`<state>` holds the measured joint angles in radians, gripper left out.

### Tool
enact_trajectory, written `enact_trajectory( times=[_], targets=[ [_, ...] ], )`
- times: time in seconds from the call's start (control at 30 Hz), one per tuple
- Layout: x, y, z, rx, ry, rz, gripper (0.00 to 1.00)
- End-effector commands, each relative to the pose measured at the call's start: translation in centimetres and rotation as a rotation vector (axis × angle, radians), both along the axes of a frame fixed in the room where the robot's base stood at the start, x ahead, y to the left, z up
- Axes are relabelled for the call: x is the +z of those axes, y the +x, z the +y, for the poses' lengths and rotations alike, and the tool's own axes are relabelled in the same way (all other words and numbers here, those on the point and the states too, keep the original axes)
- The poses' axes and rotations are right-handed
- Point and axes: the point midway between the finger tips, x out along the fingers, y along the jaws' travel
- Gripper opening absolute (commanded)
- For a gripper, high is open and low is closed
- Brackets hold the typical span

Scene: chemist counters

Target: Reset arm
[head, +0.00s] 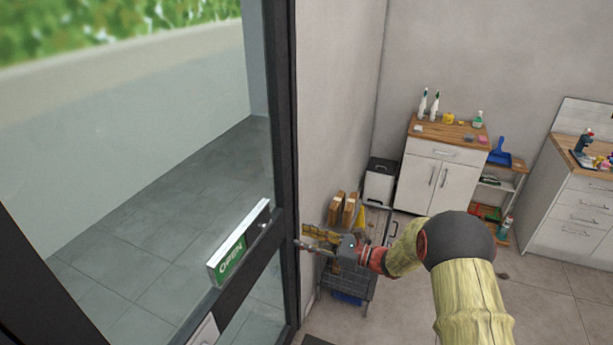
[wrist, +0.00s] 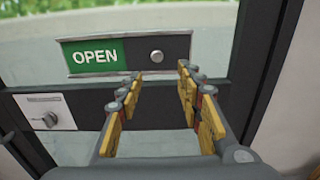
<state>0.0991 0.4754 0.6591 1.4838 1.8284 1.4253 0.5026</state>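My gripper (head: 312,241) is at the end of my outstretched arm, close to the glass door's dark frame (head: 284,150). In the wrist view my gripper (wrist: 158,82) has its yellow-padded fingers apart with nothing between them. An OPEN sign (head: 231,255) with a green panel is on the door; it also shows in the wrist view (wrist: 96,56), just beyond the fingertips, with a round knob (wrist: 156,56) on its dark part. Whether the fingertips touch the door cannot be told.
A lock plate with a knob (wrist: 50,118) is on the door's lower left. A cart (head: 352,283) stands below my gripper, by the wall. A bin (head: 380,184), a white cabinet (head: 428,186) and a drawer counter (head: 575,205) stand farther back. Open floor (head: 555,290) lies at the right.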

Motion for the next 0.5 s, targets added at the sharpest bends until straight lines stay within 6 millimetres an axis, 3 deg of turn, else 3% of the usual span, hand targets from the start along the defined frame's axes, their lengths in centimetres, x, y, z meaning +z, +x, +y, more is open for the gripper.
enact_trajectory(
  times=[0.07,0.17,0.27,0.33,0.5],
  targets=[
    [-0.1,0.1,0.0,-0.002,-0.011,-0.017,0.36],
    [-2.2,-1.1,0.3,0.037,-0.097,-0.046,0.36],
    [-5.4,-4.4,0.8,0.124,-0.197,-0.045,0.36],
    [-7.3,-7.7,0.9,0.216,-0.287,-0.06,0.36],
    [-8.0,-15.5,-0.3,0.466,-0.525,-0.191,0.36]
  ],
)
